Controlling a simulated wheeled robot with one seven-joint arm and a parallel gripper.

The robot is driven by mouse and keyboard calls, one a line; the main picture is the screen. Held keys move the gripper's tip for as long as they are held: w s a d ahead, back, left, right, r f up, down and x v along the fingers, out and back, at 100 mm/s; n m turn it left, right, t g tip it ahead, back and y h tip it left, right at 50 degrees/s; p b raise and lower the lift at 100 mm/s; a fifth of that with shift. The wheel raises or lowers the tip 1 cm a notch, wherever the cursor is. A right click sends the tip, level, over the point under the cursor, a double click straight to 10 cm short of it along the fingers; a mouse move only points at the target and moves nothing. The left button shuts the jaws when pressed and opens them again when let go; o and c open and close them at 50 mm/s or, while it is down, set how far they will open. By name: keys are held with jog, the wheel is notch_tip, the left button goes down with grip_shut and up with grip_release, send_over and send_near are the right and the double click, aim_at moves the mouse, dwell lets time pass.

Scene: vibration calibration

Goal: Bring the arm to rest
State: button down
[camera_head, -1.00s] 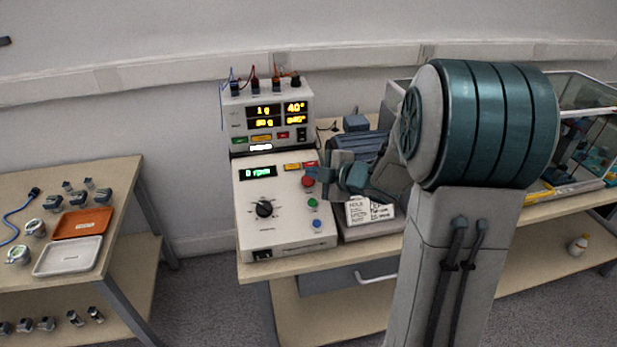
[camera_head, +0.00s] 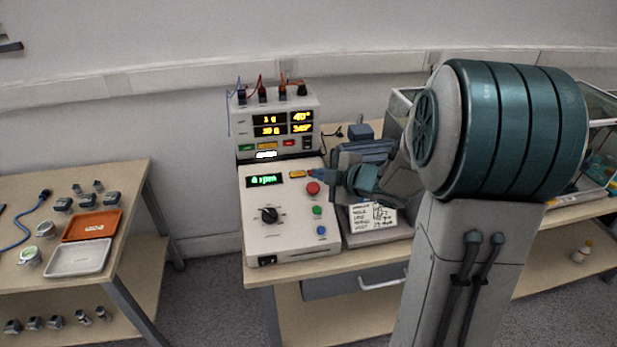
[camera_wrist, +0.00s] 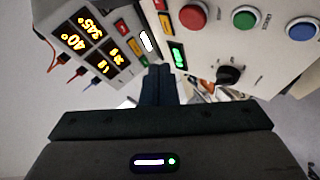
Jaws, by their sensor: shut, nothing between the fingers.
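My gripper (camera_head: 323,175) is shut and empty, just above the right side of the control box (camera_head: 288,238), close to its red button (camera_head: 313,188). In the wrist view my gripper (camera_wrist: 158,72) points toward the box's upper panel area, its dark fingers together. The red button (camera_wrist: 193,17) shows at the upper middle there, with the green button (camera_wrist: 244,18) beside it. I cannot tell whether a fingertip touches the box. The box display (camera_head: 265,180) reads 0 rpm. My arm comes in from the right and hides part of the bench behind it.
A readout unit (camera_head: 243,118) with lit numbers stands behind the box. A machine with a notice card (camera_head: 372,216) sits to the right. On the left table (camera_head: 30,275) are an orange tray (camera_head: 92,225), a white tray (camera_head: 80,257) and several small metal pieces. Floor is clear between tables.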

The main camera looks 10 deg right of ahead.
jog(key=s+d+r+m+g+h, duration=0.25)
jog(key=s+d+m+h, duration=0.35)
jog(key=s+m+h, duration=0.45)
jog(key=s+a+m+g+y, duration=0.1)
jog(key=s+a+m+g, duration=0.1)
jog(key=s, duration=0.3)
jog(key=s+a+f+m+g+y, duration=0.1)
jog(key=s+a+m+g, duration=0.1)
jog(key=s, duration=0.3)
jog(key=s+a+m+g+y, duration=0.1)
jog(key=s+a+m+g, duration=0.1)
jog(key=s+a+m, duration=0.1)
jog(key=shift+s+f+m+y, duration=0.2)
jog(key=shift+s+m+y, duration=0.15)
jog(key=shift+s+m, duration=0.65)
jog(key=shift+s+n, duration=0.2)
jog(key=shift+n, duration=0.05)
